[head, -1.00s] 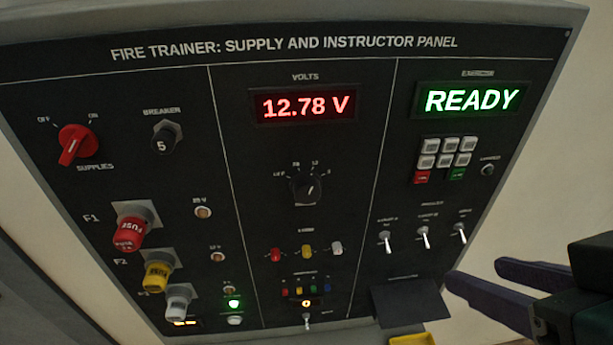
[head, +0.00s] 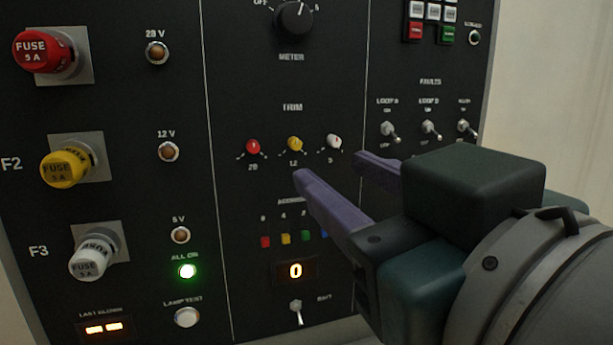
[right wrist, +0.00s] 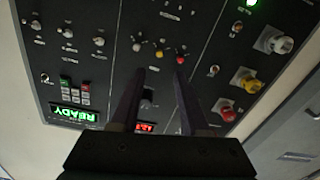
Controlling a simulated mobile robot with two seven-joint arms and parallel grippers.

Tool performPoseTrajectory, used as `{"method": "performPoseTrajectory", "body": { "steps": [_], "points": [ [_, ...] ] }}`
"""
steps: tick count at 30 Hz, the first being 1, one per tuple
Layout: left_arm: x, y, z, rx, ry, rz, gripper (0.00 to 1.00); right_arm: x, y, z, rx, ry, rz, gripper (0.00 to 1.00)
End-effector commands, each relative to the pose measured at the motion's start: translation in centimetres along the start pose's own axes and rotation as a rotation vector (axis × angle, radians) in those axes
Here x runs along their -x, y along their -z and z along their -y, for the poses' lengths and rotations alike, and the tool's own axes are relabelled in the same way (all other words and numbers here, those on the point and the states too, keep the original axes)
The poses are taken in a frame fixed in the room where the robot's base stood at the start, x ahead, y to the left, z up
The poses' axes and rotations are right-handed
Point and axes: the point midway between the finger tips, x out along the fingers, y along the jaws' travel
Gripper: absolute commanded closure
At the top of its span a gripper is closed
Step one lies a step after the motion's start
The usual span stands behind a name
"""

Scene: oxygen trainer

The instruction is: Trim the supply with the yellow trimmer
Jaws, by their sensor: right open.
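The yellow trimmer (head: 294,143) is a small knob marked 12 in the TRIM row. The red trimmer (head: 253,146) is left of it and the white trimmer (head: 334,141) is right of it. My right gripper (head: 328,165) is open and empty, its two purple fingers pointing at the panel just below and right of the yellow trimmer. In the right wrist view the yellow trimmer (right wrist: 158,53) shows ahead, between the lines of the two fingers (right wrist: 164,75). The fingers look apart from it. The voltage readout (right wrist: 145,127) is partly hidden by the gripper. My left gripper is not in view.
The meter knob (head: 294,18) is above the trimmers. Fault switches (head: 430,130) stick out on the right, near the upper finger. A toggle switch (head: 297,308) and orange digit display (head: 295,271) are below. Red, yellow and white fuses (head: 66,168) protrude at left.

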Motion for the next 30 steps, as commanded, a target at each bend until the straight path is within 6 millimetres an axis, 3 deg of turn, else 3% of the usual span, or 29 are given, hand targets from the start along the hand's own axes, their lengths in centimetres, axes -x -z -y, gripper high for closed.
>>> {"method": "performPoseTrajectory", "body": {
  "steps": [9, 15, 26, 30],
  "points": [
    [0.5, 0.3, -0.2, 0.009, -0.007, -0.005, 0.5, -5.9, 0.2, -0.1, 0.001, -0.001, 0.0, 0.55],
    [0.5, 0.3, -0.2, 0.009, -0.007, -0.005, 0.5, -8.3, 0.1, -0.1, 0.0, -0.001, 0.002, 0.55],
    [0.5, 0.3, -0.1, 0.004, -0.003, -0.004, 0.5, -9.0, 0.1, -0.1, -0.001, -0.001, 0.003, 0.55],
    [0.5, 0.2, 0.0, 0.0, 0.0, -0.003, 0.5, -9.0, 0.1, -0.1, -0.001, -0.002, 0.003, 0.67]
  ]
}}
